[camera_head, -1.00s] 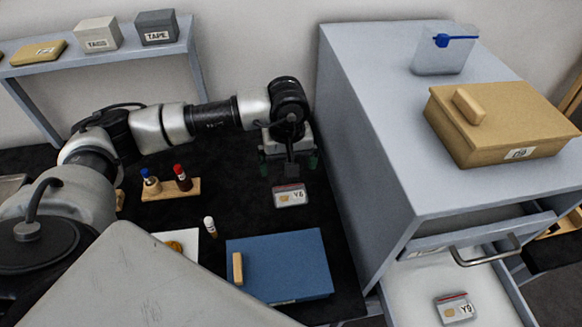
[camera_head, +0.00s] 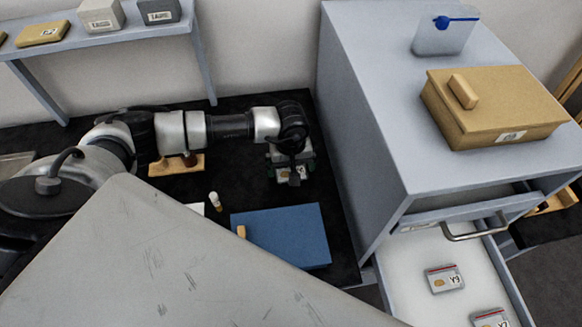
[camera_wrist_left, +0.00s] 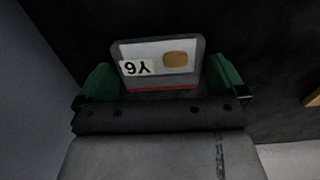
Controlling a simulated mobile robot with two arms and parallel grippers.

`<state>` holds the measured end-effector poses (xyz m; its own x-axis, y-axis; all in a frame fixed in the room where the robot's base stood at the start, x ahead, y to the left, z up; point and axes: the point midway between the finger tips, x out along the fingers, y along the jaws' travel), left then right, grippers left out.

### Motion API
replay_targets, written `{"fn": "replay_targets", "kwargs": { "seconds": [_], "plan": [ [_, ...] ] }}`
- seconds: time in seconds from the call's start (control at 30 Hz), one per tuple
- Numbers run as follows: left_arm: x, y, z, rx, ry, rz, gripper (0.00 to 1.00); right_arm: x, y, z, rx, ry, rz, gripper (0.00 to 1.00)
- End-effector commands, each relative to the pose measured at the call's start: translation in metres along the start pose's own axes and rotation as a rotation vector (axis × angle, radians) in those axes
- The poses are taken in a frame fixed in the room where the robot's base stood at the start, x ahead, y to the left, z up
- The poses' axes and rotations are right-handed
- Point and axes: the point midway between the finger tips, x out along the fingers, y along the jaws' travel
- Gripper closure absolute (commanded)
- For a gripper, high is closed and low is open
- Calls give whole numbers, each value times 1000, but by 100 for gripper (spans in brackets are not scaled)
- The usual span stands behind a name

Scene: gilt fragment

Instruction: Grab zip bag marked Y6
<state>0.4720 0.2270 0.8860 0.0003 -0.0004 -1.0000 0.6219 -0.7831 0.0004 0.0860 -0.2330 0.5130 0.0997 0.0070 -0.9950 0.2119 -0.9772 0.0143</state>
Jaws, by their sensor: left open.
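My right gripper is not seen.
The grey cabinet (camera_head: 365,125) stands close on the right, its open drawer (camera_head: 405,262) holding two similar bags (camera_head: 444,278) (camera_head: 490,319). A blue box (camera_head: 285,235), a small vial (camera_head: 215,201) and a wooden tube rack (camera_head: 176,165) are on the mat.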

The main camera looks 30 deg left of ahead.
Motion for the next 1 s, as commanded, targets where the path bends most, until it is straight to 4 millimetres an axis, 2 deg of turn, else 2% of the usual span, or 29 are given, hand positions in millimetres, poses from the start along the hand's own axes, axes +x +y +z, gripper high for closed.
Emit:
{"fn": "replay_targets", "kwargs": {
  "seconds": [0.17, 0.4, 0.63, 0.73, 1.0],
  "plan": [
    [1, 0, 0, 1, 0, 0, 0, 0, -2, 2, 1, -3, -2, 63],
    [0, 0, 0, 0, 0, 0, 33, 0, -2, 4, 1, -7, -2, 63],
    [-1, 0, 0, 0, 1, 0, 33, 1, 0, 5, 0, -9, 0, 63],
    [-8, 0, -1, 0, 2, 2, 33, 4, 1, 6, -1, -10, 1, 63],
    [-60, 0, -1, 2, 5, 4, 33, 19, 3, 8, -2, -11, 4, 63]
  ]
}}
